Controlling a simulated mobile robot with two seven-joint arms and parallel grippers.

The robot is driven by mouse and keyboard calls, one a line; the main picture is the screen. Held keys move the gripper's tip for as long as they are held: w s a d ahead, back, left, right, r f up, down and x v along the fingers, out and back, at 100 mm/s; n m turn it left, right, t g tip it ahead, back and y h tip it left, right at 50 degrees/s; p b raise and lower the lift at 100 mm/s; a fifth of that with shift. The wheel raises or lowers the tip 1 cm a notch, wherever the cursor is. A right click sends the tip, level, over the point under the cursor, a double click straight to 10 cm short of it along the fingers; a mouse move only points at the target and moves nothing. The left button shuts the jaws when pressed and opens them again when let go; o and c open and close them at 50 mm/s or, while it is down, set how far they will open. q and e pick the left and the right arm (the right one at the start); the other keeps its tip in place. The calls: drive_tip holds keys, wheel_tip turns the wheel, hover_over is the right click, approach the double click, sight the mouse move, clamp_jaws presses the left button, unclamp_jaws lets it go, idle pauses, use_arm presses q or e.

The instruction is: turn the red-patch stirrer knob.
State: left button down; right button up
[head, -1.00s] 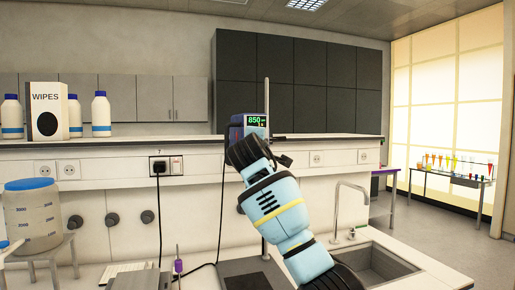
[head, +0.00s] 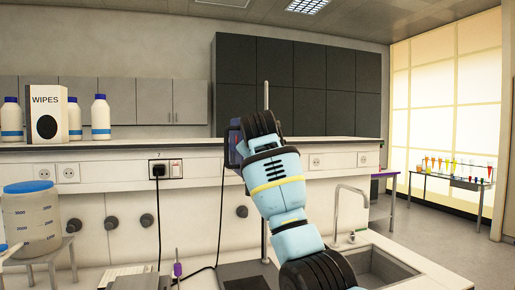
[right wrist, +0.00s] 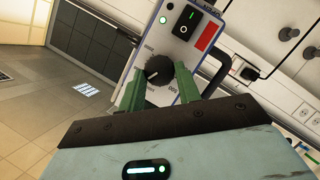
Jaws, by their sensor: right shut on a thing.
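The stirrer (right wrist: 188,50) has a pale front with a red patch (right wrist: 208,37), and its black knob (right wrist: 160,72) shows in the right wrist view. My right gripper (right wrist: 163,90) has its green fingers on either side of the knob and is shut on it. In the head view my right arm covers most of the stirrer, and only its dark blue side (head: 234,145) shows by a vertical rod. The knob and my right fingers are hidden there. My left gripper is in neither view.
The stirrer also carries a black rocker switch (right wrist: 186,21). The sink with its tap (head: 350,212) lies at the lower right. A wipes box (head: 47,113) and white bottles stand on the upper shelf at left. A large container (head: 32,215) stands lower left.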

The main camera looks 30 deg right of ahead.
idle(0.4)
drive_tip(key=o, duration=1)
drive_tip(key=shift+c, duration=0.2)
drive_tip(key=v, duration=0.7)
drive_tip(key=shift+s+a+r, duration=0.2)
drive_tip(key=shift+s+a, duration=0.05)
drive_tip(key=shift+s, duration=0.05)
